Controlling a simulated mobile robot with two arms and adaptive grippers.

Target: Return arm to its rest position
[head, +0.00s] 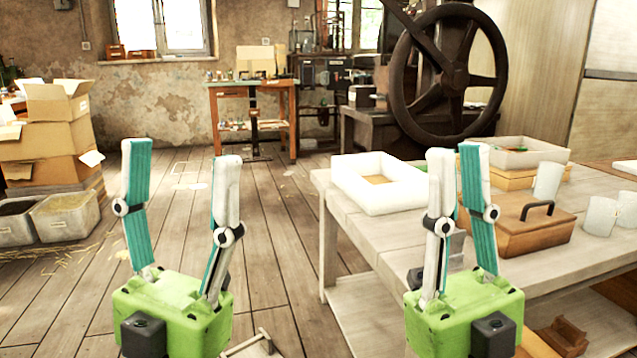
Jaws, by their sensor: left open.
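My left gripper (182,152) stands upright at the lower left, green body below and teal-padded white fingers up. Its fingers are wide apart with nothing between them, over the plank floor. My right gripper (457,152) also points up, in front of the workbench. Its fingers look closer together from this angle, but the teal inner pad of the far finger shows, so they are apart and hold nothing visible. The large dark handwheel (402,85) of the press stands at the back right, apart from both grippers.
The wooden workbench (345,210) on the right carries a white tray (350,190), a brown box with a dark handle (530,235), and pale cups (598,217). Cardboard boxes (50,140) and grey bins (65,225) stand at left. The floor between is mostly clear.

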